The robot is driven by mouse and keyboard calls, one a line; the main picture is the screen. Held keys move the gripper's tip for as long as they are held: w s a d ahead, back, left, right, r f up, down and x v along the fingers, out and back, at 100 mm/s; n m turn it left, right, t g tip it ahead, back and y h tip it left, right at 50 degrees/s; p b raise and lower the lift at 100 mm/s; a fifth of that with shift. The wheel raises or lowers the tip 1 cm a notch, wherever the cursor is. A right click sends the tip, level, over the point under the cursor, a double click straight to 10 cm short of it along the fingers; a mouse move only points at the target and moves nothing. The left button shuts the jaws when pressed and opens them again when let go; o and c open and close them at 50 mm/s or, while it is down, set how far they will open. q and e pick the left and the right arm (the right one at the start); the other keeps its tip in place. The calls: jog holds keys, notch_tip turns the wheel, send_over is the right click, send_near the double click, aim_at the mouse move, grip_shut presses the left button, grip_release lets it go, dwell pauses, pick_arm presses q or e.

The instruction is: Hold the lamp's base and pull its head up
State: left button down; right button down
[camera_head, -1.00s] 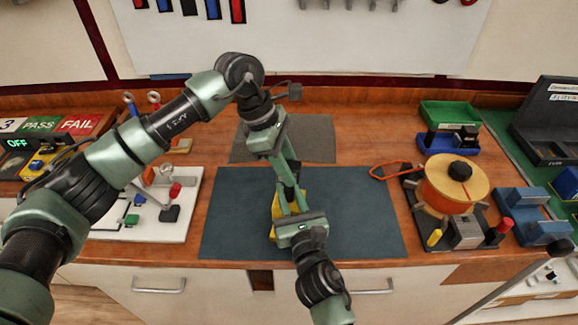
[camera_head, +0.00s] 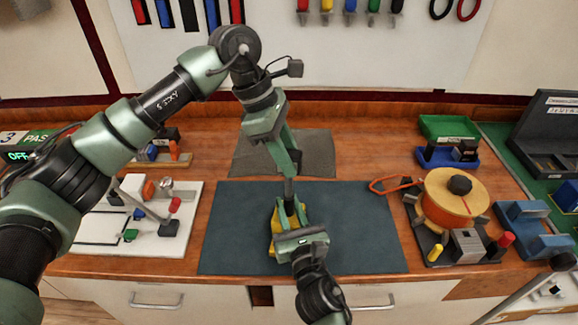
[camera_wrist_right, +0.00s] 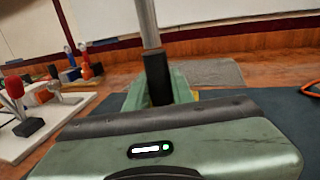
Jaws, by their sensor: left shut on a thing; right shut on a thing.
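The lamp stands on the dark mat (camera_head: 340,235). Its yellow base (camera_head: 275,243) shows beside my right gripper (camera_head: 289,210), which is shut on it from the near side. My left gripper (camera_head: 290,168) is above, pointing down and shut on the lamp's head, which its fingers hide. A short dark upright piece (camera_head: 289,190) shows between the two grippers. In the right wrist view a grey metal stem (camera_wrist_right: 148,24) rises from a black sleeve (camera_wrist_right: 157,78) behind the green fingers. A sliver of yellow shows beside them.
A white board with small switches and levers (camera_head: 105,225) lies left. An orange reel on a stand (camera_head: 452,205), blue blocks (camera_head: 535,228) and a green tray (camera_head: 449,128) are right. A grey mat (camera_head: 315,150) lies behind. The dark mat is clear on both sides.

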pick_arm(q)
jog(key=shift+w+r, duration=0.15)
jog(key=shift+r, duration=0.05)
pick_arm(e)
jog(key=shift+f, duration=0.3)
pick_arm(q)
jog(key=c, duration=1.2)
grip_release()
jog(key=shift+o, duration=0.8)
jog(key=shift+f, duration=0.1)
jog(key=s+v, duration=0.1)
jog(key=v, duration=1.1)
jog(key=shift+w+a, duration=0.15)
jog(key=shift+w, duration=0.25)
pick_arm(e)
jog(key=shift+r, duration=0.1)
jog(key=c, duration=1.1)
grip_release()
